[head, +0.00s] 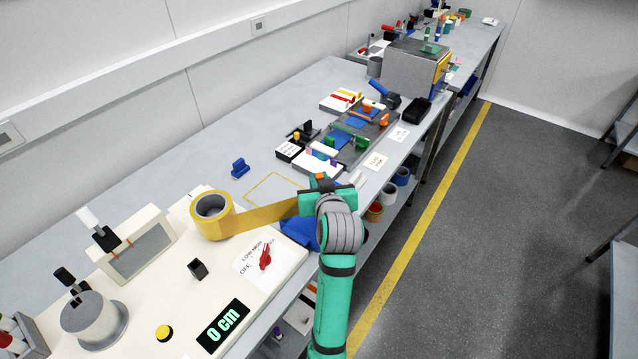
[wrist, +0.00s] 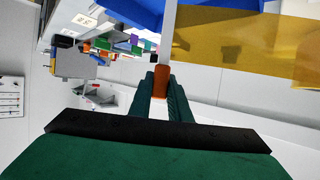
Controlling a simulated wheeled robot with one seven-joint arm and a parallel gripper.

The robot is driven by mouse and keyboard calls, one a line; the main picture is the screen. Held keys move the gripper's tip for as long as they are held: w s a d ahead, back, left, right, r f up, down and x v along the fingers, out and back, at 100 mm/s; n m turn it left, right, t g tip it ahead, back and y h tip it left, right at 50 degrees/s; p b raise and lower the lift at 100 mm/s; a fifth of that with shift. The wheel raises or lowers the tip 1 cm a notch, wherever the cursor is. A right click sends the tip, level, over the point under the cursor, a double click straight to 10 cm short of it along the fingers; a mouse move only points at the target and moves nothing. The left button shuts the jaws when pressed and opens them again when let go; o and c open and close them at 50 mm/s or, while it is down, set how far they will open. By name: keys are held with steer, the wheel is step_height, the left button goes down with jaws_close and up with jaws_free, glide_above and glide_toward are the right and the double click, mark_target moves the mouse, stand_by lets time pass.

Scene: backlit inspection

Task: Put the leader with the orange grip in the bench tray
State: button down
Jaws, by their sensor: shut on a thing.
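My gripper (head: 322,188) is above the bench's front edge, its fingers pointing away from the head camera. In the wrist view its green fingers (wrist: 161,90) are shut on the orange grip (wrist: 162,80). A pale strip runs from the grip toward the top. A yellow-amber film (head: 265,214) stretches from a yellow roll (head: 212,216) at left to my gripper; it also spans the upper right of the wrist view (wrist: 240,45). A blue piece (head: 300,232) lies below the gripper, partly hidden. I cannot tell which thing is the bench tray.
A cream machine panel (head: 215,290) with a red knob, black posts and a "0 cm" display fills the near left. A yellow outlined rectangle (head: 270,192) on the bench is clear. Dark holders with coloured handles (head: 360,138) stand beyond, with a grey box (head: 412,72) farther back.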

step_height(320, 180, down, 2)
steer(key=shift+f, duration=0.1)
steer(key=shift+s, duration=0.15)
steer(key=shift+f, duration=0.2)
steer(key=c, duration=1.7)
jaws_free()
steer(key=shift+o, duration=0.2)
steer(key=shift+r, duration=0.1)
